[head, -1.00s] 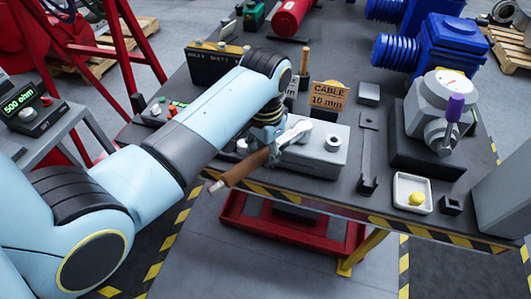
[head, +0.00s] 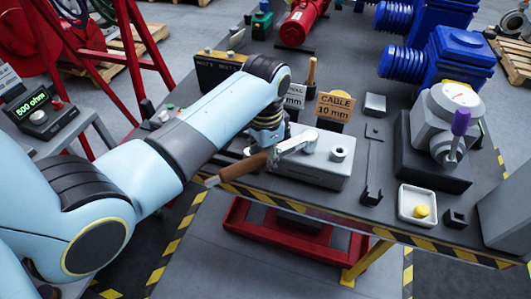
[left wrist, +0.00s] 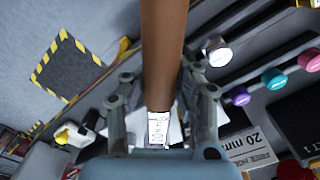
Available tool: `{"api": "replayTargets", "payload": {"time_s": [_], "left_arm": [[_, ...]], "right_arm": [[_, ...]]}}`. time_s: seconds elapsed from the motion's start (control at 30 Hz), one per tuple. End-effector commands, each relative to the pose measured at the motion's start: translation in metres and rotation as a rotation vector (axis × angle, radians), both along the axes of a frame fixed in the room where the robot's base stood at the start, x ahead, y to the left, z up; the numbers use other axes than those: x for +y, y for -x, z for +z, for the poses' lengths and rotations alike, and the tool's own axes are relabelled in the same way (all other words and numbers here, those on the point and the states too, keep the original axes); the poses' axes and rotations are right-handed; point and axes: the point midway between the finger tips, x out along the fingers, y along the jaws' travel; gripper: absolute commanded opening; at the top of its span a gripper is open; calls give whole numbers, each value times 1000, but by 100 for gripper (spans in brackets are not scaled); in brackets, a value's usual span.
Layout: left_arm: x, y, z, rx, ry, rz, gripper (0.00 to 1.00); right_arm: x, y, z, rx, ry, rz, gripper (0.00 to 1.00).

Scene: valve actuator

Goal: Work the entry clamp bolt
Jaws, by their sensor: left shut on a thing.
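My left gripper (head: 270,148) is shut on a brown-handled tool (head: 240,166) at the front edge of the bench. Its handle sticks out down and to the left, past the edge. A silvery part (head: 297,143) shows at its other end, over a grey block (head: 318,168). In the left wrist view the brown handle (left wrist: 163,50) runs between the fingers (left wrist: 160,110), with a small white label by them. I cannot make out the entry clamp bolt for certain. The grey valve actuator (head: 441,122) with a purple-handled part (head: 459,123) stands at the right. My right gripper is not in view.
A sign reading CABLE 10 mm (head: 334,107) stands behind the grey block. A white tray (head: 404,211) with a yellow piece lies near the front edge. Blue motors (head: 452,58) are at the back right. A bench with a 500 ohm display (head: 36,103) is at the left.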

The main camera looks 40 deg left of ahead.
Motion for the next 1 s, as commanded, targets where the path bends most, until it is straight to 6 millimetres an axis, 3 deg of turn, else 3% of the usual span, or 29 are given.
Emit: {"api": "replayTargets", "payload": {"time_s": [1.0], "left_arm": [[20, -13, 1, -3, 0, -186, 0]], "right_arm": [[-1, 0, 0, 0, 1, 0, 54]]}}
